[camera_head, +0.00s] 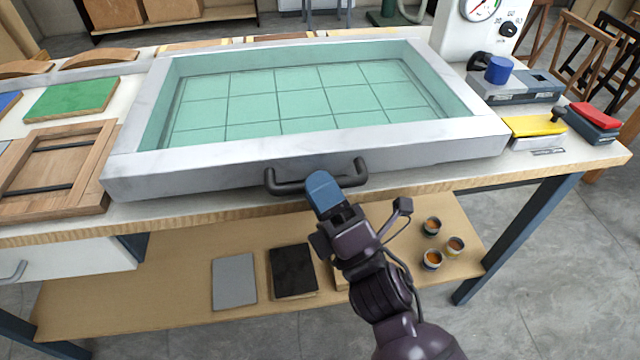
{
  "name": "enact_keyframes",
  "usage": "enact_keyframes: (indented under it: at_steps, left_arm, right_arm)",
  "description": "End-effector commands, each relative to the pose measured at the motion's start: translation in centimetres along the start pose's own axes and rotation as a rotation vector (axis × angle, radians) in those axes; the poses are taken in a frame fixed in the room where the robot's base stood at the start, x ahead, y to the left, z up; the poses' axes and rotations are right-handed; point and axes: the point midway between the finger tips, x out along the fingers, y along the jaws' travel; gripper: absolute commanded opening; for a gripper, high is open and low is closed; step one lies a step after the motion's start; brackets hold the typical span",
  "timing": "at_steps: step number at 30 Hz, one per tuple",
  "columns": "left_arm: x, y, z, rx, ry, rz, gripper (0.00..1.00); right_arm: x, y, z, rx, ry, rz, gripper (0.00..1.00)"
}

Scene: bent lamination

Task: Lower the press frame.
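The press frame (300,157) is a pale grey metal rectangle around a translucent green sheet (300,95) marked with a grid. It lies low and about level over the workbench. A dark bar handle (287,187) sticks out from the middle of its front side. My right gripper (323,190) is at the middle of this handle, with a blue finger pad over the bar. The other finger is hidden, so I cannot see whether it grips the bar. My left gripper is not in view.
Wooden frame pieces (60,170) and a green board (72,98) lie left of the press. A gauge unit (481,12), a grey device (515,90) and yellow and red tools (538,127) stand on the right. The lower shelf (150,290) holds boards and small cups.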

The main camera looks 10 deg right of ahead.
Motion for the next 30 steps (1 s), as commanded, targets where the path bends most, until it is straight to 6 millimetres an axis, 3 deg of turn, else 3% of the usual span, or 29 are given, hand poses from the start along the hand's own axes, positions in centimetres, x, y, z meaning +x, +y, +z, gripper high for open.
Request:
enact_keyframes:
  at_steps: [7, 21, 30]
  left_arm:
    - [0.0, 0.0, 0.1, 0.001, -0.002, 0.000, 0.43]
    - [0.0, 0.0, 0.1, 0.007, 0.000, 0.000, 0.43]
    - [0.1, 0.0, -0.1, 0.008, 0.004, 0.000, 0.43]
  right_arm:
    - [-1.5, -0.1, 0.1, 0.000, -0.002, -0.005, 0.27]
    - [-8.9, 0.0, 0.0, 0.001, -0.002, -0.005, 0.27]
    - [-10.8, 0.1, 0.0, 0.000, 0.000, -0.001, 0.27]
